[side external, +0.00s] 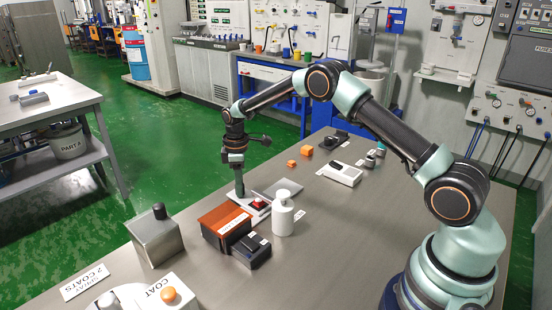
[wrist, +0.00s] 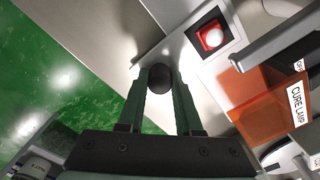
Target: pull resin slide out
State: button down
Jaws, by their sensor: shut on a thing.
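My gripper (side external: 240,192) reaches straight down at the far edge of the table, at the end of a pale slide plate (side external: 243,202). In the wrist view my gripper (wrist: 158,88) has its two green fingers around a dark round knob (wrist: 157,75), closed on it. The slide plate (wrist: 190,70) runs from beside the knob toward the upper right. It bears a red square cup (wrist: 211,37) with a white round thing inside, set in a dark square. The red cup also shows in the side view (side external: 258,203). The knob is hidden by the fingers there.
An orange box (side external: 226,222), labelled CURE LAMP in the wrist view (wrist: 265,105), stands close to the slide. Orange cubes (side external: 306,150) and a white device (side external: 342,174) lie farther right.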

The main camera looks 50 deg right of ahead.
jog(key=d, duration=0.9)
jog(key=c, duration=0.6)
grip_release()
jog(key=shift+d, duration=0.1)
jog(key=shift+r, duration=0.3)
notch_tip(320, 180, up, 12)
jog(key=shift+f, duration=0.2)
